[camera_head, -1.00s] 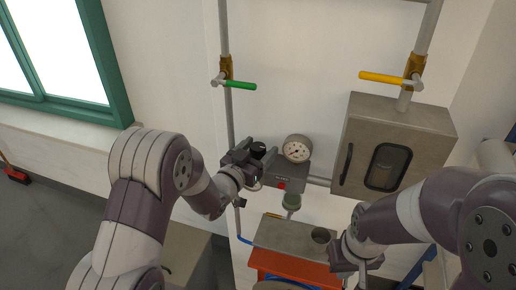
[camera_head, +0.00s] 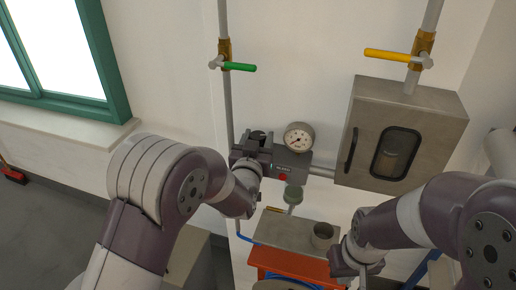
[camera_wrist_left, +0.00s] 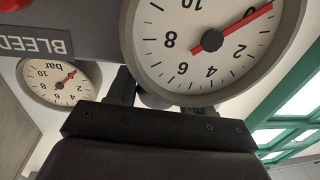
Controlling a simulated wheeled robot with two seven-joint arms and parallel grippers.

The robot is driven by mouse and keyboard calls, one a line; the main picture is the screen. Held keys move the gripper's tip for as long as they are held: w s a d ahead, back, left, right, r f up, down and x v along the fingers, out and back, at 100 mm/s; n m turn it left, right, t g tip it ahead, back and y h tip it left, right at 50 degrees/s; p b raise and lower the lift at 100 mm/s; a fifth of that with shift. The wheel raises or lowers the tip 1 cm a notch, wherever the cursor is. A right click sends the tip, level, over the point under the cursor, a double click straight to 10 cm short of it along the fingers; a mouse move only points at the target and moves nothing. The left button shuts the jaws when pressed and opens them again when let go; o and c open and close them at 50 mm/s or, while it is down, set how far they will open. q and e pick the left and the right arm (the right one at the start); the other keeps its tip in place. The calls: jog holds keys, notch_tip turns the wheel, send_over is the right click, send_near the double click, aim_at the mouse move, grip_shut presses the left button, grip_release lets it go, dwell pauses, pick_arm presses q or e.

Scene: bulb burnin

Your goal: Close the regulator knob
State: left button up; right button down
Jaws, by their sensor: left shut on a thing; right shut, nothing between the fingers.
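My left gripper (camera_head: 252,152) is at the left end of the grey regulator block on the wall, shut on the regulator knob, which its fingers mostly hide. A dark round part (camera_head: 258,136) shows just above the jaws. In the left wrist view, the gripper (camera_wrist_left: 150,100) reaches in below a large dial (camera_wrist_left: 210,70), whose red needle points near 0. A smaller bar gauge (camera_wrist_left: 62,84) and a BLEED label (camera_wrist_left: 35,44) lie to its left. In the head view, a white-faced gauge (camera_head: 298,137) stands right of the gripper. My right gripper (camera_head: 348,262) is shut and empty at lower right.
A red button (camera_head: 283,177) is on the block. A grey cabinet (camera_head: 400,135) hangs to the right. A green-handled valve (camera_head: 238,66) and a yellow-handled valve (camera_head: 388,56) are above. Below is a grey box (camera_head: 290,232) with a round cup on an orange stand (camera_head: 290,262).

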pick_arm(q)
jog(key=n+y, duration=0.2)
jog(key=shift+d+y+b, duration=0.1)
jog(key=shift+y+b, duration=0.2)
jog(key=shift+y, duration=0.1)
jog(key=shift+r+n+y, duration=0.1)
jog(key=shift+n+y, duration=0.3)
jog(key=shift+y, duration=0.4)
jog(key=n+g+y+p, duration=0.1)
jog(key=n+y, duration=0.1)
jog(key=y, duration=0.2)
jog(key=n+y+p, duration=0.1)
jog(key=n+y, duration=0.2)
jog(key=y, duration=0.1)
jog(key=shift+r+g, duration=0.1)
jog(key=shift+g, duration=0.3)
jog(key=shift+n, duration=0.4)
jog(key=o, duration=1)
jog(key=shift+c, duration=0.2)
jog(key=shift+s+a, duration=0.1)
jog(key=shift+a, duration=0.2)
jog(key=shift+d+f, duration=0.1)
jog(key=shift+f, duration=0.1)
